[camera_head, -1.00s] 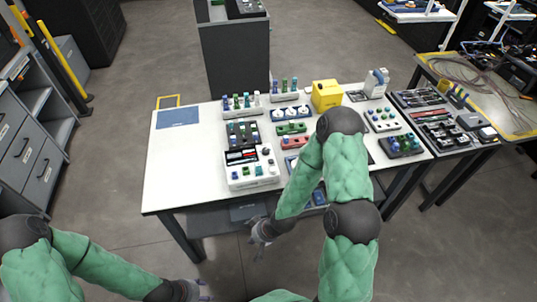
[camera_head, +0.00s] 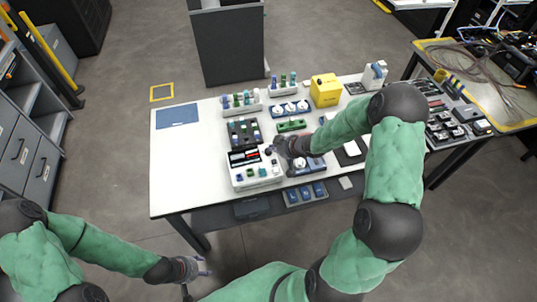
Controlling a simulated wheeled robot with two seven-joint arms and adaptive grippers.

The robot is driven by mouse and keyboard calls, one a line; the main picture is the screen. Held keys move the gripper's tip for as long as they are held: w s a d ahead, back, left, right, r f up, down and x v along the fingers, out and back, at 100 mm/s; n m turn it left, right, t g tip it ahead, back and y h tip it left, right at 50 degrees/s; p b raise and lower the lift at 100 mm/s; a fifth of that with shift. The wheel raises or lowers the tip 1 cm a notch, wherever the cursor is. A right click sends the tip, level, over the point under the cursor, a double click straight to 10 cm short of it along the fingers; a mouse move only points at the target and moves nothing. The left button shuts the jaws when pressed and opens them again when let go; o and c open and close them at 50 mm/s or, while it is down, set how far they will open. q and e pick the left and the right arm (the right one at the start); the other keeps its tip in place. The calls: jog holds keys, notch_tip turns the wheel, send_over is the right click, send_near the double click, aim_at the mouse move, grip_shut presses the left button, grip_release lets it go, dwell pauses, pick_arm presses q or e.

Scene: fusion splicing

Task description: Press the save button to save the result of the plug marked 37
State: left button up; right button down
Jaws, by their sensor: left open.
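A white device (camera_head: 233,184) with a dark screen stands near the table's front edge. Several small blue and green pieces (camera_head: 262,172) sit along its front; I cannot tell which part is the save button. My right gripper (camera_head: 273,150) is at the device's upper right side, its fingers close to or over it. Contact and finger opening are too small to make out. My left gripper (camera_head: 205,266) is open and empty, low in front of the table, away from the device. No marking 37 is readable on any plug.
The white table (camera_head: 185,170) is clear on its left around a blue mat (camera_head: 177,116). Racks of coloured plugs (camera_head: 241,101) stand behind the device. A yellow box (camera_head: 325,89) stands at the back. My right arm covers much of the table's right side.

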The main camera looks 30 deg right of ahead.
jog(key=shift+w+d+r, duration=0.2)
jog(key=shift+d+r, duration=0.3)
jog(key=shift+r, duration=0.05)
jog(key=b, duration=0.8)
send_over(275, 163)
notch_tip(275, 163, down, 7)
jog(key=shift+w+f, duration=0.1)
jog(key=shift+f, duration=0.1)
jog(key=shift+f+b, duration=0.35)
jog(key=shift+f, duration=0.35)
dwell(0.4)
jog(key=shift+f, duration=0.4)
